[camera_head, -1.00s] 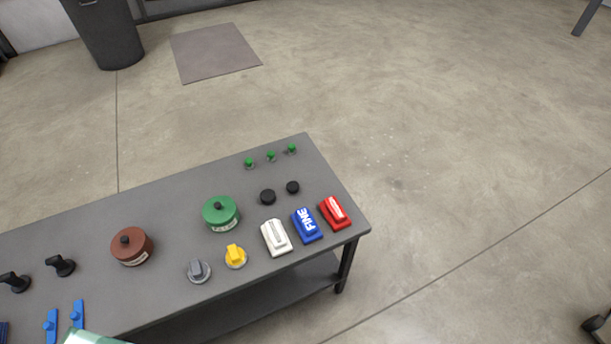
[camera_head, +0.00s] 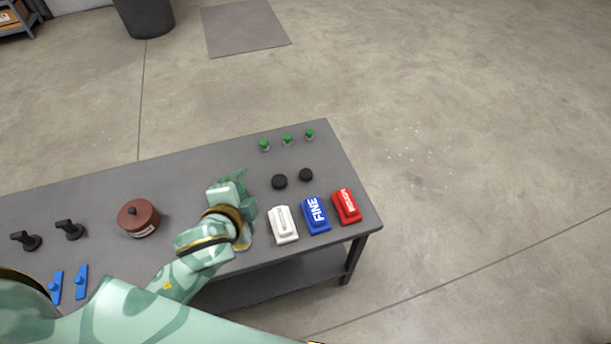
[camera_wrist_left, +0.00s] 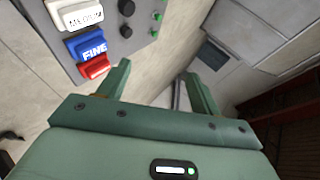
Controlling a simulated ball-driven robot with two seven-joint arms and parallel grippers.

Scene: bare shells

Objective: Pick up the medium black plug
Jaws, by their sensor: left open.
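Two round black plugs lie on the grey table in the head view. The larger one (camera_head: 279,181) is on the left and the slightly smaller one (camera_head: 306,174) is on the right; I cannot tell which counts as medium. The larger plug (camera_wrist_left: 127,8) and smaller plug (camera_wrist_left: 126,31) also show near the top of the left wrist view. My left gripper (camera_head: 243,190) is above the table, just left of the plugs, apart from them. In the wrist view its jaws (camera_wrist_left: 155,77) are open with nothing between them. My right gripper is out of view.
White (camera_head: 283,224), blue (camera_head: 316,216) and red (camera_head: 346,207) blocks stand near the front edge. A brown lidded pot (camera_head: 139,218) and black-handled pieces (camera_head: 69,230) are left. My arm hides the green pot.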

